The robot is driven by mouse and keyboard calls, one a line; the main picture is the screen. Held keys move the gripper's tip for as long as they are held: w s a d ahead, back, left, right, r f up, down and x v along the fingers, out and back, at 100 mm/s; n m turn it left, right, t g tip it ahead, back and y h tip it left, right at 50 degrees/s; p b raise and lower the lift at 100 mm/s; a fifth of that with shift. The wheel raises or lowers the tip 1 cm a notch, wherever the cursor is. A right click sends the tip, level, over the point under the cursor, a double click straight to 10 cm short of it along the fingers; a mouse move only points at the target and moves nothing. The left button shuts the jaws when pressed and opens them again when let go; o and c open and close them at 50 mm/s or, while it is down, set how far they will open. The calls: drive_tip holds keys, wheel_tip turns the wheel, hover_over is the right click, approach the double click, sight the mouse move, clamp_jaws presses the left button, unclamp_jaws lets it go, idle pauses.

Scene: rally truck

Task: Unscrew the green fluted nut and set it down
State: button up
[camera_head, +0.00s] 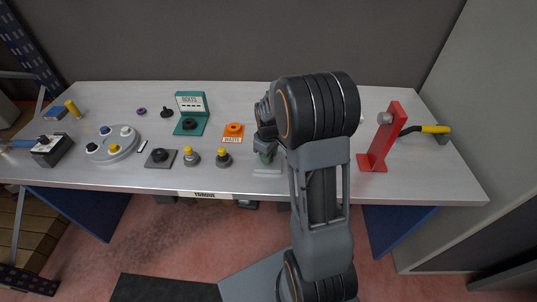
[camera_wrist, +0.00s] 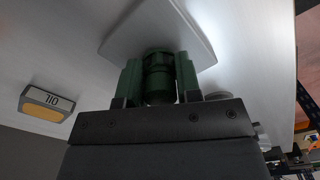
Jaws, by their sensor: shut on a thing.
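The green fluted nut (camera_wrist: 158,70) stands between the two fingers of my gripper (camera_wrist: 158,84) in the wrist view. The fingers press on it from both sides, so my gripper is shut on it. Behind the nut is a pale square plate (camera_wrist: 196,36), and the nut's far end is against or very close to it. In the head view my gripper (camera_head: 266,152) points down near the front middle of the table, above the pale plate (camera_head: 267,172). My arm hides most of the nut there. I cannot tell how far it is threaded.
To the left are an orange waste dish (camera_head: 233,138), a teal bolts tray (camera_head: 190,128), two yellow-topped posts (camera_head: 192,160) and a round grey tray (camera_head: 112,152). A red bracket (camera_head: 378,150) stands on the right. The table (camera_head: 330,190) is clear along its front right edge.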

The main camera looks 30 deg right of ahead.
drive_tip(key=shift+r, duration=0.25)
drive_tip(key=shift+r+p, duration=1.65)
drive_tip(key=shift+r, duration=0.4)
